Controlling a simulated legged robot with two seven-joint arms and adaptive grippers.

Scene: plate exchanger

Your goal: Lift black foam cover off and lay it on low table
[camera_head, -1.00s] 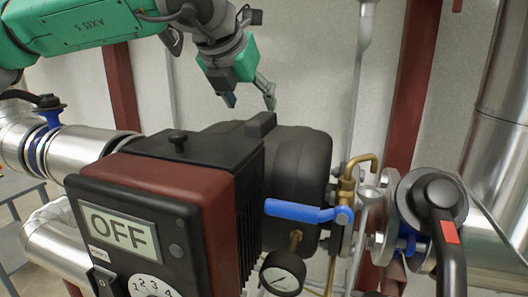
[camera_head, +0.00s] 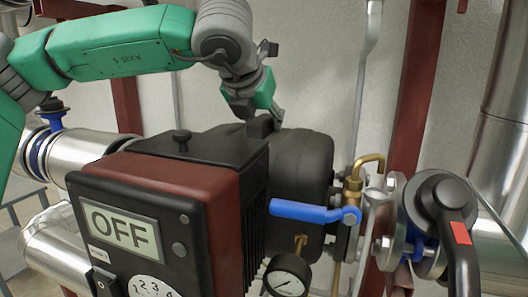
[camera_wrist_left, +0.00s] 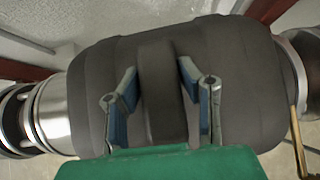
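The black foam cover (camera_head: 308,165) is a rounded dark shell on the pipe line behind the control box, with a raised handle (camera_head: 261,125) on top. It also fills the left wrist view (camera_wrist_left: 245,95), where the handle (camera_wrist_left: 162,100) stands upright in the middle. My left gripper (camera_head: 264,113) is at the handle from above. In the left wrist view its two fingers (camera_wrist_left: 160,82) are open, one on each side of the handle, with a gap at least on the left side. The low table cannot be told clearly. My right gripper is not in view.
A red and black control box (camera_head: 185,205) marked OFF stands in front of the cover. A blue lever (camera_head: 310,211), a gauge (camera_head: 287,278) and a black-handled valve (camera_head: 441,205) sit to the right. Silver pipes (camera_head: 85,150) and a grey frame edge (camera_head: 22,205) are at left.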

